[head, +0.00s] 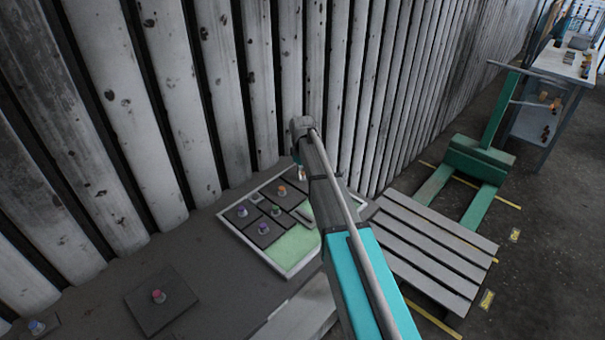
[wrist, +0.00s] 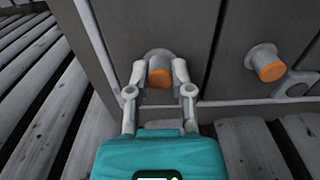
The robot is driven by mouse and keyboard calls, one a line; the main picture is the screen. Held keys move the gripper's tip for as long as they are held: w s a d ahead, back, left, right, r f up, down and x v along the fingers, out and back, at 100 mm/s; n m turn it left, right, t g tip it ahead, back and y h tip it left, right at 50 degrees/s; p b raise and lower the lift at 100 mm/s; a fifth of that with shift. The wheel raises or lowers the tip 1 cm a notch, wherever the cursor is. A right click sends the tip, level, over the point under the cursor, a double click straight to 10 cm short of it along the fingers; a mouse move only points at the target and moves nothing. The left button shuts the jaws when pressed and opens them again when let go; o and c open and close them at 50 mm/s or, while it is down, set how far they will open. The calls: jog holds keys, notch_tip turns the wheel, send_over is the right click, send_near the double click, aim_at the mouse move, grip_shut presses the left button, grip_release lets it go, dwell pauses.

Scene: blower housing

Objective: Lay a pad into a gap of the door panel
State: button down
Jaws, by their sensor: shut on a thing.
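The door panel (head: 229,222) has a pale frame and lies on the dark bench. Several dark pads with coloured knobs lie inside it. A wide gap showing light green floor (head: 293,247) is at its near right side. My gripper (wrist: 160,80) is shut on the orange-topped knob of a dark pad (wrist: 152,22) in the wrist view. Another pad with an orange knob (wrist: 268,65) is just to its right. In the head view my arm hides most of the gripper and the panel's right part. I cannot tell whether the held pad touches the panel.
A loose dark square pad with a red knob (head: 160,299) lies on the bench at front left, and a blue knob (head: 37,327) shows at the corner. A plank wall (head: 220,90) stands behind. A slatted pallet (head: 430,245) and green pallet jack (head: 480,158) are at right.

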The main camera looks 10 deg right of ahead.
jog(key=shift+f, duration=0.1)
dwell(0.3)
jog(key=shift+c, duration=2.2)
grip_release()
jog(key=o, duration=0.4)
jog(key=shift+o, duration=0.2)
notch_tip(320, 180, up, 7)
jog(key=p, duration=0.7)
